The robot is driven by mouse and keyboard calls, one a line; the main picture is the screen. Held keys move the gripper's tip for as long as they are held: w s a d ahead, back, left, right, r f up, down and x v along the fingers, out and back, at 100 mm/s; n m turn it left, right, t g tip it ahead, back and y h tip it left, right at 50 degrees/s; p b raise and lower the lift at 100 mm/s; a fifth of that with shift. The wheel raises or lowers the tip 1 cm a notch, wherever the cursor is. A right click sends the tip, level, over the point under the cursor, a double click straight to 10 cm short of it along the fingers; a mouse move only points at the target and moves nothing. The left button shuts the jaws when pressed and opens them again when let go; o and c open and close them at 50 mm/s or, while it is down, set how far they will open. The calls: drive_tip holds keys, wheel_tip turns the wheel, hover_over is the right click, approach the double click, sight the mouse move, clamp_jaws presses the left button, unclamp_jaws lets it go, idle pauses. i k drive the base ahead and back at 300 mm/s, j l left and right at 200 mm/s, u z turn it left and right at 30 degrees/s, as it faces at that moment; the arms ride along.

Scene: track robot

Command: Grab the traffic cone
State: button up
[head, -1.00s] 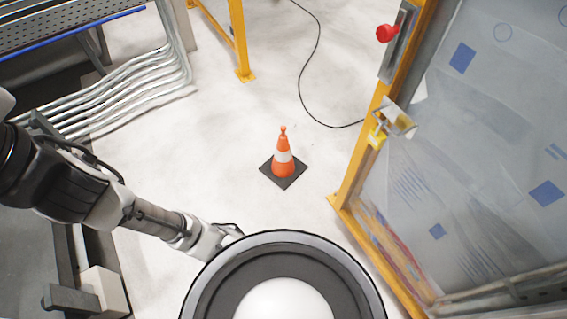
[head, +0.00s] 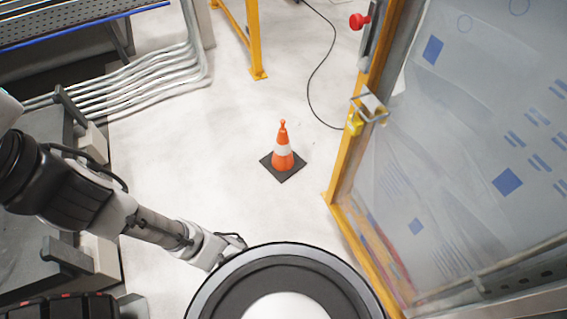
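An orange traffic cone (head: 283,161) with a white band stands upright on its dark square base on the pale floor, near the middle of the head view. My arm reaches in from the left and runs down to the right. Its end is at the lower middle, nearer to me than the cone and clearly apart from it. The fingers of my gripper are hidden behind the round part of my own body at the bottom, so I cannot see whether they are open.
A yellow-framed door with a translucent panel (head: 470,150) stands on the right. A yellow post (head: 254,45) and a black cable (head: 316,75) lie beyond the cone. Grey pipes (head: 150,85) and machinery are on the left. The floor around the cone is clear.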

sight(282, 162)
drive_tip(key=k+l+u, duration=0.15)
drive_tip(key=k+l, duration=0.2)
drive_tip(key=k+l+u, duration=0.2)
drive_tip(key=k+l, duration=0.15)
drive_tip(key=l, duration=0.2)
drive_tip(key=z, duration=0.25)
drive_tip(key=i+j+z, duration=0.25)
drive_tip(key=z, duration=0.15)
drive_tip(key=i+j+z, duration=0.45)
drive_tip(key=i+j, duration=0.25)
drive_tip(key=j, duration=0.25)
drive_tip(key=i+j+z, duration=0.15)
drive_tip(key=j, duration=0.2)
drive_tip(key=i+j, duration=0.2)
drive_tip(key=j, duration=0.2)
drive_tip(key=i+j, duration=0.2)
drive_tip(key=j, duration=0.2)
drive_tip(key=i+j, duration=0.25)
drive_tip(key=j, duration=0.15)
